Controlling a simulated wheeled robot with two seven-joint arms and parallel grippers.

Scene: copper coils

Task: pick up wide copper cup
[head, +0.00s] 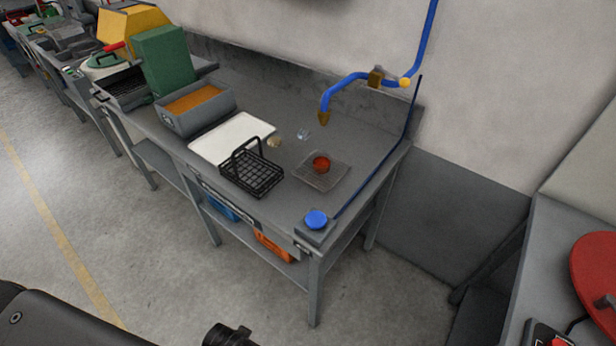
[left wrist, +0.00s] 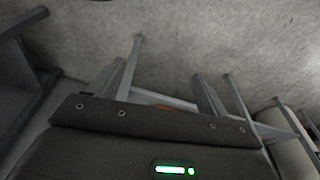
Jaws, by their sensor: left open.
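A small copper-red round cup (head: 321,163), the only copper-coloured cup I can make out, sits on a shallow grey tray (head: 326,182) toward the right end of the grey workbench in the head view. It is too small here to judge its width or details. A dark part of my own arm crosses the bottom left of the head view, well short of the bench. No gripper fingers show in either view. The left wrist view shows floor, grey legs and a dark body with a green light, but no cup.
On the bench (head: 360,150) are a black wire basket (head: 251,174), a white board (head: 214,139), a grey bin (head: 199,121) and a blue button (head: 316,219). A blue pipe (head: 345,82) overhangs the back. Another table (head: 550,225) stands right. Floor before the bench is clear.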

